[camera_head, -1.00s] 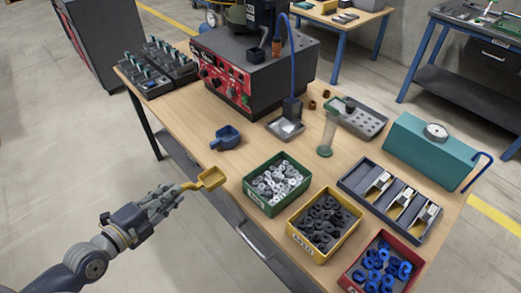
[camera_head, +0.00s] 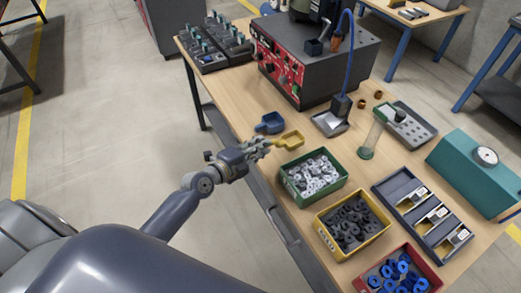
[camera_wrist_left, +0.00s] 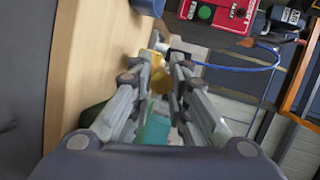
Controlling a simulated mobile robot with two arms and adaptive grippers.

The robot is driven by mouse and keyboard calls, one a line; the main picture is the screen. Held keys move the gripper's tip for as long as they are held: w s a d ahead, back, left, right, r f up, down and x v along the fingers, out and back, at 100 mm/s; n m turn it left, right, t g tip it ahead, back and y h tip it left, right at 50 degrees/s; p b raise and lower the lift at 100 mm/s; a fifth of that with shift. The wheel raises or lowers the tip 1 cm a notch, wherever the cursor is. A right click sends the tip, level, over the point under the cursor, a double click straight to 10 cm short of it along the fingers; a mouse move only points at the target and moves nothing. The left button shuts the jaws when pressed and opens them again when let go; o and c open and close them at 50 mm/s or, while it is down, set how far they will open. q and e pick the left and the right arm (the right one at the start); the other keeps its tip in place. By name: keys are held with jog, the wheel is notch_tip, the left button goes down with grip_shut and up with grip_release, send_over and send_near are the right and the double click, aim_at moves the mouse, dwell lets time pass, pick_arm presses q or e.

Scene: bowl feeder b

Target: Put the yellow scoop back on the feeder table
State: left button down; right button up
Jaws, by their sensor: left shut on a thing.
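The yellow scoop (camera_head: 290,140) is at the tip of my left gripper (camera_head: 259,147), which is shut on its handle. In the head view the scoop's cup appears over the near edge of the wooden feeder table (camera_head: 245,108), between the blue scoop (camera_head: 270,123) and the green bin (camera_head: 327,190). I cannot tell whether it touches the tabletop. In the left wrist view the scoop (camera_wrist_left: 156,76) shows between the fingers, partly hidden by them. My right gripper is not in view.
A yellow bin (camera_head: 332,243) of dark parts and a red bin (camera_head: 436,270) of blue parts stand along the near edge. A black feeder with a red panel (camera_head: 279,68) stands behind. A clear tube (camera_head: 374,137) stands beyond the green bin.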

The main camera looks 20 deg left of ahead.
pick_arm(q)
jog(key=shift+w+d, duration=0.15)
jog(key=shift+w, duration=0.15)
jog(key=shift+f, duration=0.45)
notch_tip(320, 180, down, 2)
jog(key=shift+s+b, duration=0.1)
jog(key=shift+b, duration=0.4)
jog(key=shift+f, duration=0.35)
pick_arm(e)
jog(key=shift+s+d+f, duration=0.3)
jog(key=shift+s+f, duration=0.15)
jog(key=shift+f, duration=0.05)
pick_arm(q)
jog(key=shift+f, duration=0.15)
jog(key=c, duration=1.5)
grip_release()
jog(key=shift+c, duration=0.2)
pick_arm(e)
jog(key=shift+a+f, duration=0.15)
